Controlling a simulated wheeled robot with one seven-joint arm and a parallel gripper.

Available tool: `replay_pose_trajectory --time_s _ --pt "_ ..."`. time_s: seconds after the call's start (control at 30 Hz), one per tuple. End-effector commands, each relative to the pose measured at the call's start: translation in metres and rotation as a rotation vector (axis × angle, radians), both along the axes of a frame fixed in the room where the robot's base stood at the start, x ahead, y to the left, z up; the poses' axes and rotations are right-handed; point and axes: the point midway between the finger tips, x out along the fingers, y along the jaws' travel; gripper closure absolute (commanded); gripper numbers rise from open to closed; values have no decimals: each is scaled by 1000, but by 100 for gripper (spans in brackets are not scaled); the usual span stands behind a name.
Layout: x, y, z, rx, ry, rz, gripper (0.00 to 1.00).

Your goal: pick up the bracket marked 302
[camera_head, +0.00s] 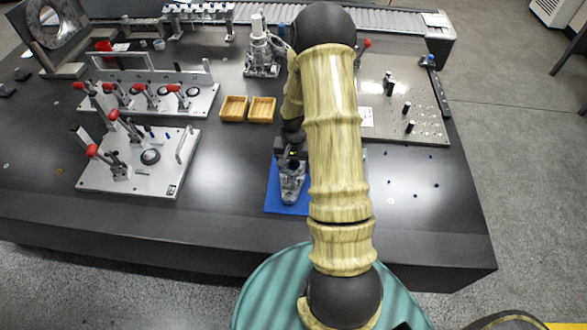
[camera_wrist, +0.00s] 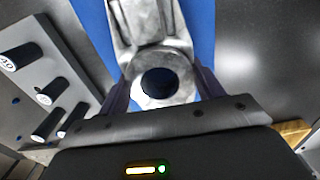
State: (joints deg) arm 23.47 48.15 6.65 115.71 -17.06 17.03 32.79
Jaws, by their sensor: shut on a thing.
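A silver-grey metal bracket (camera_head: 291,187) is over the blue mat (camera_head: 273,202) near the front edge of the dark table. The bracket (camera_wrist: 150,30) also shows in the wrist view, with a round ring and a dark hole at its near end. No 302 mark can be read on it. My gripper (camera_wrist: 160,85) is shut on the ring end, one finger on each side. In the head view my gripper (camera_head: 291,157) is at the bracket's far end, partly hidden by my arm. I cannot tell whether the bracket touches the mat.
Two yellow trays (camera_head: 234,108) stand behind the mat. A clamp plate (camera_head: 131,181) with red-handled clamps lies at the left, with a longer clamp fixture (camera_head: 200,107) behind it. A grey plate (camera_head: 428,124) with black pins is at the right. Bare table lies between clamps and mat.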

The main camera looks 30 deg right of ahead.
Motion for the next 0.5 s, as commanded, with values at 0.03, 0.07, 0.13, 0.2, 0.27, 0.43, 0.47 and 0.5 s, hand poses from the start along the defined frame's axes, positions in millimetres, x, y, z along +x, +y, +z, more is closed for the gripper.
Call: replay_pose_trajectory --time_s 0.03,0.07,0.13,0.2,0.27,0.43,0.47,0.5 --pt "1 -1 11 -2 -6 -1 74" --pt "1 -1 16 -1 -5 0 74" --pt "1 -1 29 -2 -6 0 74" --pt "1 -1 43 -3 -5 0 74" --pt "1 -1 53 -2 -5 1 74" --pt "1 0 74 -2 -2 1 74" --pt "0 0 76 -2 -2 2 74" --pt "0 0 77 -1 -2 1 74"
